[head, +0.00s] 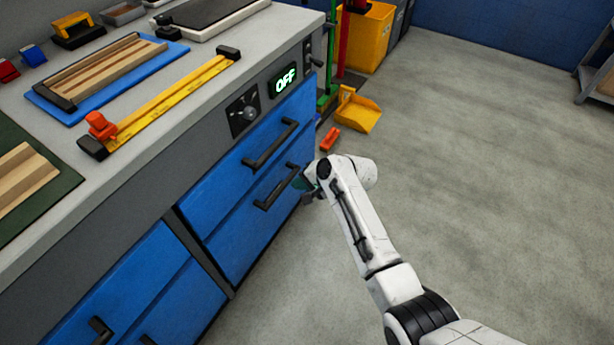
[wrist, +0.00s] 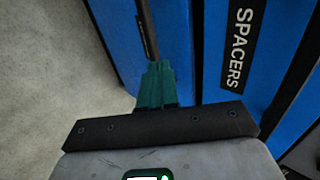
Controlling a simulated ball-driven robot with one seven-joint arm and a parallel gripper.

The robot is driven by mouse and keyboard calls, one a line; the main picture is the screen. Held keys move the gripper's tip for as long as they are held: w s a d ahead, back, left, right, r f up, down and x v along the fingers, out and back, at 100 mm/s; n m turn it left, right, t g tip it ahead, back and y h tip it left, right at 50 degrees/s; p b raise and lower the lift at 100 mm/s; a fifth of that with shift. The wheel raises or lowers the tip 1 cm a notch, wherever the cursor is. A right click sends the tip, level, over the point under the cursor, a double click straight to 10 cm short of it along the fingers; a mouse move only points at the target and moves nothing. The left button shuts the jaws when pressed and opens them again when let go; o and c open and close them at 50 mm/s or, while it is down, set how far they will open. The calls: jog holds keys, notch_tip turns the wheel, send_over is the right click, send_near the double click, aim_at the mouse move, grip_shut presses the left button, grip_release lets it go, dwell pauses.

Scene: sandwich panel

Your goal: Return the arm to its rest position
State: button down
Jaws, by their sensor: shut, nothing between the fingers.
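My white arm reaches from the lower right of the head view toward the front of the blue drawers. My gripper (head: 306,184) is mostly hidden behind the wrist, low at the right end of the cabinet. In the wrist view its teal fingers (wrist: 157,78) are together and empty. A dark handle bar (wrist: 147,30) appears just beyond the fingertips; I cannot tell whether they touch it. A drawer label (wrist: 239,45) reading "SPACERS" lies to the right of the fingers.
The upper drawer (head: 232,165) and lower drawer (head: 240,235) look closed. A yellow dustpan (head: 357,112) and orange object (head: 330,139) lie on the floor beyond the arm. The floor (head: 480,170) to the right is clear.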

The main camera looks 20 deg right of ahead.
jog(key=v, duration=0.2)
jog(key=shift+s+d+r+p, duration=0.15)
jog(key=shift+s+d+p, duration=0.05)
jog(key=shift+p, duration=0.1)
jog(key=s+d+f+n+g+h, duration=0.1)
jog(key=s+d+f+n+g, duration=0.15)
jog(key=s, duration=0.85)
jog(key=s+d+f+n+g+h, duration=0.15)
jog(key=s+n, duration=0.25)
jog(key=s, duration=0.7)
jog(key=s+d+r+n+g+h, duration=0.1)
jog(key=s+d+r+n+h, duration=0.15)
jog(key=s, duration=0.75)
jog(key=s+d+r+n+g+h, duration=0.15)
jog(key=s+r, duration=0.25)
jog(key=s, duration=0.6)
notch_tip(320, 180, up, 17)
jog(key=w+p, duration=0.1)
jog(key=p, duration=1.5)
jog(key=shift+f+p, duration=0.25)
jog(key=shift+p, duration=0.1)
jog(key=shift+d+m+y, duration=0.1)
jog(key=shift+m+y, duration=0.15)
